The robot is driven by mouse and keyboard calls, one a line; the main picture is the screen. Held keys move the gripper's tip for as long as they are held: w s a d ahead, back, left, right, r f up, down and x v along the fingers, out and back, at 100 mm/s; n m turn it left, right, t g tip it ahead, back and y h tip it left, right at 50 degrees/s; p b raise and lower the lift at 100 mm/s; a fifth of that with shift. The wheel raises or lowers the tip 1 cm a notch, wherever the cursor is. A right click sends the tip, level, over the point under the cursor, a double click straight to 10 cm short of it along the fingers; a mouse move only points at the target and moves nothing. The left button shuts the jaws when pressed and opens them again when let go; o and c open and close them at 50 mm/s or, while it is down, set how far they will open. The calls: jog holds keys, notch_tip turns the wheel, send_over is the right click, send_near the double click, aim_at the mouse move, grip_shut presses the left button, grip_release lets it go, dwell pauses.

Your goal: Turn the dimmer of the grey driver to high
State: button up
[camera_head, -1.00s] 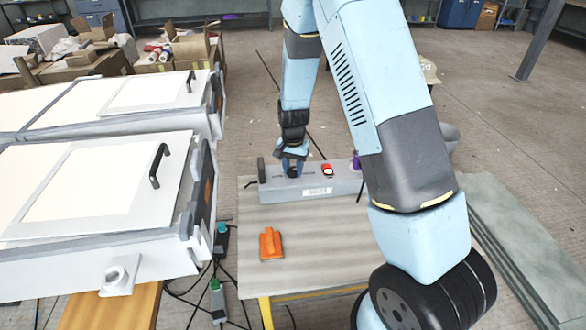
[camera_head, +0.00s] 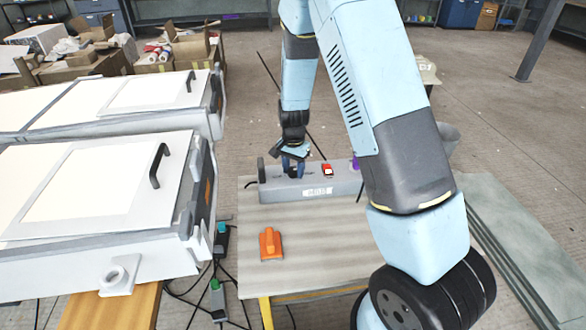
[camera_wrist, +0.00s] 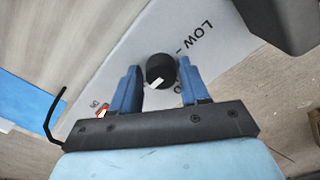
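The grey driver (camera_head: 318,191) is a long box at the back of the bench, with a white label on its front. My gripper (camera_head: 292,168) points down over the left part of its top. In the wrist view, the black dimmer knob (camera_wrist: 160,66) with a white mark sits between the two blue fingers of my gripper (camera_wrist: 159,72). The fingers stand apart on either side of it, with narrow gaps showing; how deep they reach is hard to tell. "LOW" is printed to the right of the knob. A red switch (camera_wrist: 103,112) lies left of the fingers.
An orange tool (camera_head: 271,244) lies on the bench (camera_head: 320,232) in front of the driver. White moulds (camera_head: 85,190) with black handles stand at the left. Cables and green-topped connectors (camera_head: 216,290) lie by the bench's left edge. Flat grey sheets (camera_head: 510,240) are at the right.

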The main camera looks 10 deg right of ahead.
aim_at(294, 169)
jog(key=shift+o, duration=1.4)
notch_tip(294, 169, up, 14)
jog(key=shift+f, duration=0.15)
jog(key=s+d+r+n+t, duration=0.1)
jog(key=s+d+r, duration=0.25)
jog(key=r, duration=0.25)
jog(key=s+d+r+n+t+y, duration=0.1)
jog(key=s+d+r, duration=0.1)
jog(key=s+r, duration=0.3)
jog(key=s+d+r+n+t, duration=0.1)
jog(key=s+d+r, duration=0.1)
jog(key=s+r, duration=0.3)
jog(key=s+d+r+n+t, duration=0.1)
jog(key=s+d+r+n, duration=0.1)
jog(key=s, duration=0.6)
jog(key=s+d+r+n+t+h, duration=0.1)
jog(key=s+d+r+n, duration=0.1)
jog(key=s+r, duration=0.3)
jog(key=s, duration=0.3)
jog(key=shift+d+r+t, duration=0.2)
jog(key=shift+d+t, duration=0.1)
jog(key=shift+d, duration=0.1)
